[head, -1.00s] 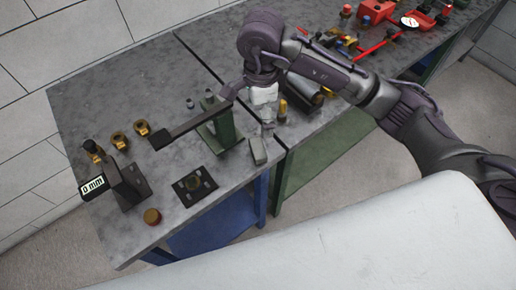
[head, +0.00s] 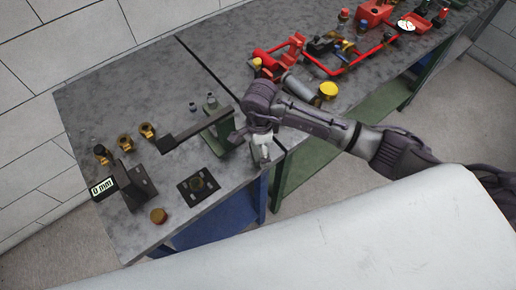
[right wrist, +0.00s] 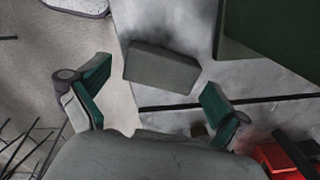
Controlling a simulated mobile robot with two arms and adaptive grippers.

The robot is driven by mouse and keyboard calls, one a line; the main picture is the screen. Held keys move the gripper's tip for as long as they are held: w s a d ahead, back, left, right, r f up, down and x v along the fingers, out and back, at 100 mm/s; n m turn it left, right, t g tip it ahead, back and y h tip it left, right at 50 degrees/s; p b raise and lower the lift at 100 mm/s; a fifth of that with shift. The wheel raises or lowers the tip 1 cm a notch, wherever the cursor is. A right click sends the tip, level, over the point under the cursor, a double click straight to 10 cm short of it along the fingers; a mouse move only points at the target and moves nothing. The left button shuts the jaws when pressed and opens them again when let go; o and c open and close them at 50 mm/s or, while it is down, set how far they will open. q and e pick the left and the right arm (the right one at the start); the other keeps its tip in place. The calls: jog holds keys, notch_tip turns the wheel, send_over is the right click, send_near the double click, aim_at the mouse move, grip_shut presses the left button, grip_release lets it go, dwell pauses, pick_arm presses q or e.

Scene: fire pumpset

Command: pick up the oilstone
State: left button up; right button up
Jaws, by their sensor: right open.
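The oilstone (right wrist: 161,68) is a plain grey block near the bench edge. In the right wrist view it lies just beyond and between my right gripper's fingertips (right wrist: 157,88), with a gap on both sides. The gripper's two green-padded fingers are spread open and hold nothing. In the head view my right gripper (head: 262,148) points down over the front edge of the bench, beside the green press stand, and mostly covers the oilstone. My left gripper is not in view.
The green stand (head: 222,132) with a dark lever is close beside the gripper. Red tools (head: 345,60) fill the back right.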

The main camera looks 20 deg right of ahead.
jog(key=c, duration=1.2)
jog(key=shift+w, duration=0.1)
jog(key=shift+c, duration=0.2)
jog(key=shift+r+b, duration=0.3)
jog(key=shift+r, duration=0.05)
jog(key=r+b, duration=0.1)
jog(key=d+r, duration=0.1)
jog(key=r, duration=0.1)
jog(key=shift+r+b, duration=0.25)
jog(key=shift+b, duration=0.15)
jog(key=s+d+r+b, duration=0.3)
jog(key=s+d+r, duration=0.2)
jog(key=d, duration=0.4)
jog(key=shift+s+d+r, duration=0.2)
jog(key=shift+r, duration=0.7)
jog(key=o, duration=0.6)
jog(key=c, duration=0.3)
